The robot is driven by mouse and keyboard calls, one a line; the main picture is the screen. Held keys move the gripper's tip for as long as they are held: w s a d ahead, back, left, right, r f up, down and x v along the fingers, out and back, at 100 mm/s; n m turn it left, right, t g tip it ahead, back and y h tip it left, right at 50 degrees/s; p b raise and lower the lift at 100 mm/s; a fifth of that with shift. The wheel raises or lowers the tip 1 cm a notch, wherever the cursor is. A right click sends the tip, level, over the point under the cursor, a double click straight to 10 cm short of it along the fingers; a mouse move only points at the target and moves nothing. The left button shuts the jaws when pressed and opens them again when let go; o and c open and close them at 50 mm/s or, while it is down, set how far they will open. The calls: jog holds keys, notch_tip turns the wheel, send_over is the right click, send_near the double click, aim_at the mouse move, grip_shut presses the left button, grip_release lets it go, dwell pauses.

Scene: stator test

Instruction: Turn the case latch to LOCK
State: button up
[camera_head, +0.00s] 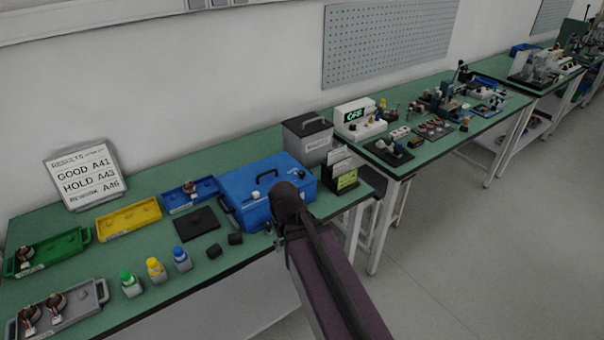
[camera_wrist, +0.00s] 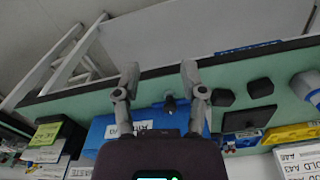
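The blue case (camera_head: 240,181) stands closed at the right end of the near green bench; it also shows in the wrist view (camera_wrist: 103,128). A small dark knob (camera_wrist: 169,103), which looks like the latch, sits at the case's edge between my fingers in the wrist view. I cannot read its setting. A white label (camera_wrist: 143,126) lies beside it, partly hidden by my gripper. My gripper (camera_wrist: 159,73) is open, fingers apart with nothing between the tips. In the head view my arm's dark end covers the case's front right corner and hides the fingers.
A grey box (camera_head: 306,140) and a card holder (camera_head: 347,180) stand right of the case. A black pad (camera_head: 197,223), two dark blocks (camera_head: 235,239), bottles (camera_head: 155,268) and coloured trays (camera_head: 128,217) lie to the left. The bench's front edge is close.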

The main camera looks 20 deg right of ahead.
jog(key=w+d+r+n+p, duration=0.1)
jog(key=w+r+p, duration=0.1)
jog(key=w, duration=0.2)
jog(key=w+d+r+n+p, duration=0.2)
jog(key=w+r+p, duration=0.1)
jog(key=w, duration=0.2)
jog(key=w+d+r+n+p, duration=0.2)
jog(key=w+r+p, duration=0.1)
jog(key=w, duration=0.1)
jog(key=shift+w+d+r, duration=0.15)
jog(key=shift+d+r, duration=0.05)
notch_tip(320, 180, up, 8)
jog(key=n+p, duration=0.7)
jog(key=p, duration=0.1)
send_over(302, 172)
jog(key=shift+a+f+m, duration=0.1)
jog(key=shift+f+m, duration=0.15)
jog(key=shift+m, duration=0.05)
notch_tip(302, 172, down, 13)
jog(key=b, duration=1.4)
jog(key=shift+f, duration=0.15)
grip_shut()
